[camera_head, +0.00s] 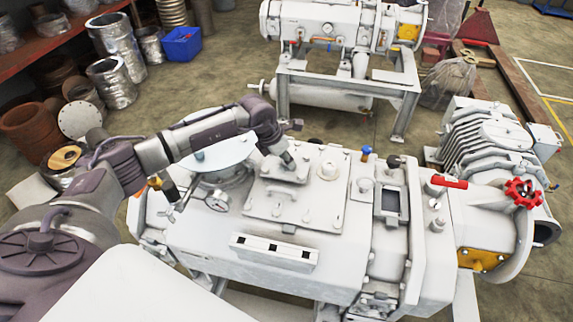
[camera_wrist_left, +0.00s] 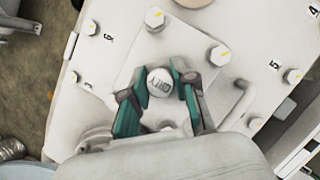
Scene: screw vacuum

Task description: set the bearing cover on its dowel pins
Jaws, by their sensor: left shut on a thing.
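The bearing cover appears to be the small pale plate (camera_head: 276,175) on top of the grey machine, with a round knob at its middle. In the left wrist view the plate (camera_wrist_left: 188,38) carries the knob (camera_wrist_left: 160,83) between my teal fingers. My left gripper (camera_head: 288,160) is above the plate, and in the wrist view the gripper (camera_wrist_left: 160,90) is closed around the knob. The plate looks flat, close to or on the larger surface; I cannot tell whether there is a gap. I cannot make out the dowel pins. My right gripper is not in view.
Bolts with yellow marks (camera_wrist_left: 220,56) stand around the plate, with numbered labels beside some. A round lid (camera_head: 222,152) and a gauge (camera_head: 217,201) are left of the plate. A blue-topped fitting (camera_head: 366,153) and a red valve wheel (camera_head: 523,193) are right.

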